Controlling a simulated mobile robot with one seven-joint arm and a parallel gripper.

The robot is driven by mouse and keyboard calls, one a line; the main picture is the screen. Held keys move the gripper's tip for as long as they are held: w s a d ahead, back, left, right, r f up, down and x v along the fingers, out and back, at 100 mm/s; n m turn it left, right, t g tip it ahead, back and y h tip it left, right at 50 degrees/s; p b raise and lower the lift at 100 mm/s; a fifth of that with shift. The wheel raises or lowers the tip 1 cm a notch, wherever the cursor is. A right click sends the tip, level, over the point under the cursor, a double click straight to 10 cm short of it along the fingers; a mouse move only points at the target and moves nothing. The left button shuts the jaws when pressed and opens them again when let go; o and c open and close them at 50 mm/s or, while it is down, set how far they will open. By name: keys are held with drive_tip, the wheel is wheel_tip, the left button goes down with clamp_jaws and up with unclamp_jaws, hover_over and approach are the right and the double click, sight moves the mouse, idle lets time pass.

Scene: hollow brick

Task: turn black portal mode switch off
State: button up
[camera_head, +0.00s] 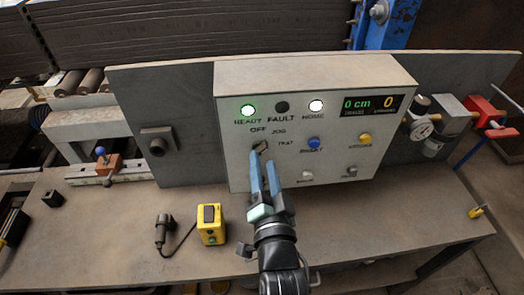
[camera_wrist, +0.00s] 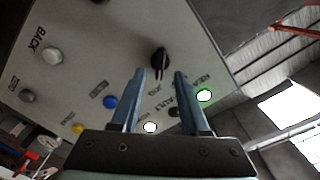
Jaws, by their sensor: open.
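The black mode switch (camera_wrist: 160,60) is a rotary knob on the grey control panel (camera_head: 235,80). In the wrist view it sits just beyond and between the fingertips of my gripper (camera_wrist: 160,76). The blue fingers are open and parallel, with nothing between them that I can make out. In the head view my gripper (camera_head: 262,160) reaches up to the panel's left part and hides much of the switch (camera_head: 261,146). The labels OFF, JOG and a third, partly hidden one stand around it. I cannot tell which label the switch points at, nor whether the fingers touch it.
A green READY lamp (camera_head: 248,110), a dark FAULT lamp (camera_head: 282,107) and a white HOME lamp (camera_head: 316,105) are above. Blue (camera_head: 314,143) and yellow (camera_head: 365,138) buttons are to the right. A yellow box (camera_head: 211,224) stands on the bench.

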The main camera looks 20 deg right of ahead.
sight(262, 153)
drive_tip(key=shift+x, duration=1.7)
clamp_jaws()
